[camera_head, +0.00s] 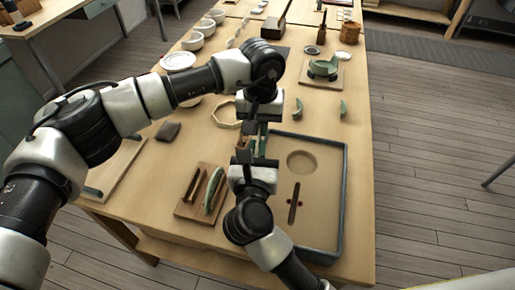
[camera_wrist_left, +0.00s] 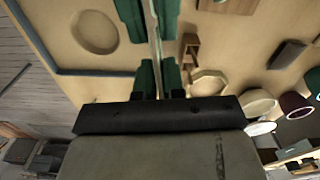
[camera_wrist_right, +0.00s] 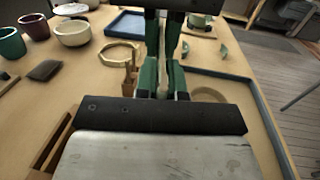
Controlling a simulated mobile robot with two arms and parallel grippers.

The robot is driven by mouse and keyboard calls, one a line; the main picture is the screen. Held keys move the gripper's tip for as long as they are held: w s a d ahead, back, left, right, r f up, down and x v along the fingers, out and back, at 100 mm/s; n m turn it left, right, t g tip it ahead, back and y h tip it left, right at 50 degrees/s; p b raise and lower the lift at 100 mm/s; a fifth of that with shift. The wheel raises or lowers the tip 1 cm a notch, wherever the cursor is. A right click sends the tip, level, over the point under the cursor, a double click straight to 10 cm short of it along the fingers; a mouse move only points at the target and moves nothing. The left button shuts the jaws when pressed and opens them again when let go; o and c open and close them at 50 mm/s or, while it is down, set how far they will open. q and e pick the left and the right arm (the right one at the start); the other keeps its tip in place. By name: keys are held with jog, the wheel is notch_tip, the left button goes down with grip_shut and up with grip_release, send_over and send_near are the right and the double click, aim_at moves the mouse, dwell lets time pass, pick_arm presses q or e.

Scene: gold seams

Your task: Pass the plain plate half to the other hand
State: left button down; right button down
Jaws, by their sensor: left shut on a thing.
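The plain plate half (camera_wrist_left: 155,32) shows only as a thin pale edge between the two facing grippers; its face is hidden. My left gripper (camera_wrist_left: 159,80) is shut on it, and the left arm reaches in from the left in the head view. My right gripper (camera_wrist_right: 164,80) comes from the near side, its green fingers apart on either side of the plate half (camera_wrist_right: 162,48), with a gap visible. The two grippers meet fingertip to fingertip above the table, next to the left edge of the blue-rimmed tray. In the head view the arms hide most of the plate half.
The blue-rimmed tray (camera_head: 345,190) holds a round recess and a dark stick. A wooden rack (camera_head: 186,208) with a green curved piece (camera_head: 213,190) stands left of it. An octagonal ring (camera_head: 222,121) and dark block (camera_head: 168,131) lie farther left. Green shards (camera_head: 343,108) lie beyond the tray.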

pick_arm(q)
jog(key=c, duration=1.1)
grip_release()
jog(key=shift+c, duration=0.2)
jog(key=shift+r, duration=0.1)
